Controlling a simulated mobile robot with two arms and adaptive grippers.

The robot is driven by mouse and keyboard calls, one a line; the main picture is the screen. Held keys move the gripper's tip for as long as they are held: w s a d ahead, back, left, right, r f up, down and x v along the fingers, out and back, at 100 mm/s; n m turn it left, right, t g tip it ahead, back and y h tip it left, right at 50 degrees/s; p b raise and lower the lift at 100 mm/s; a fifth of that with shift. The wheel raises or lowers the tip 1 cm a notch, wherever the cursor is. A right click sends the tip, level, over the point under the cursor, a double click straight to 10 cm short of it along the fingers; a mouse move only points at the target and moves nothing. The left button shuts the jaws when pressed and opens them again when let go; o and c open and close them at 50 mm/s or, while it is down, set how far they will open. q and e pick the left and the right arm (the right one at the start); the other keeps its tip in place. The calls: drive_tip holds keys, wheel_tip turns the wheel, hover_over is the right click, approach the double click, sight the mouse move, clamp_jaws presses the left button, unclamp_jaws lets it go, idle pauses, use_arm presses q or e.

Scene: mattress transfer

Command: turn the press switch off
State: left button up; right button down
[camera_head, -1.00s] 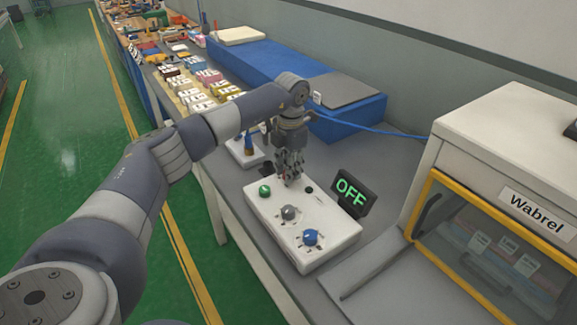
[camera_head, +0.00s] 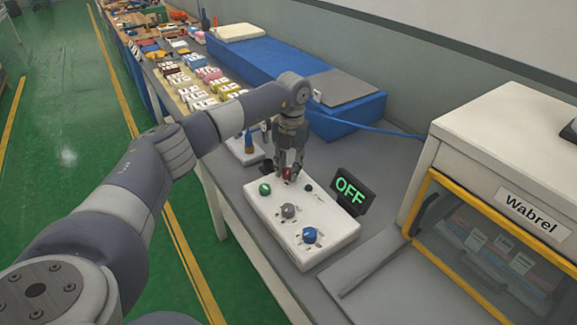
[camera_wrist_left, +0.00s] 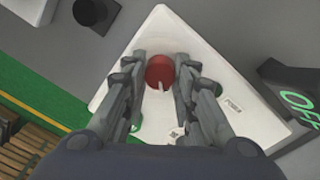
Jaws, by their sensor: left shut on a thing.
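A white control box (camera_head: 328,228) lies on the grey table, with a red round button (camera_head: 287,174) at its far end. The red button also shows in the left wrist view (camera_wrist_left: 160,72). My left gripper (camera_head: 290,177) is over that end of the box, pointing down, with its fingers on both sides of the red button and shut on it. In the left wrist view the fingers (camera_wrist_left: 160,84) flank the button. A dark display (camera_head: 351,191) beside the box reads OFF in green. My right gripper is not in view.
The box also carries a green button (camera_head: 264,189), a grey knob (camera_head: 289,211) and a blue knob (camera_head: 310,236). A white cabinet (camera_head: 500,130) with a yellow-framed window stands at the right. A blue mattress (camera_head: 255,65) lies behind my left arm.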

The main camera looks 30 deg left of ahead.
sight(290, 170)
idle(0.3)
use_arm(q)
drive_tip(key=o, duration=1.1)
drive_tip(key=shift+r, duration=0.1)
drive_tip(key=r, duration=1.1)
drive_tip(key=shift+w+d+r, duration=0.1)
drive_tip(key=shift+d+r, duration=0.15)
drive_tip(key=shift+r, duration=0.15)
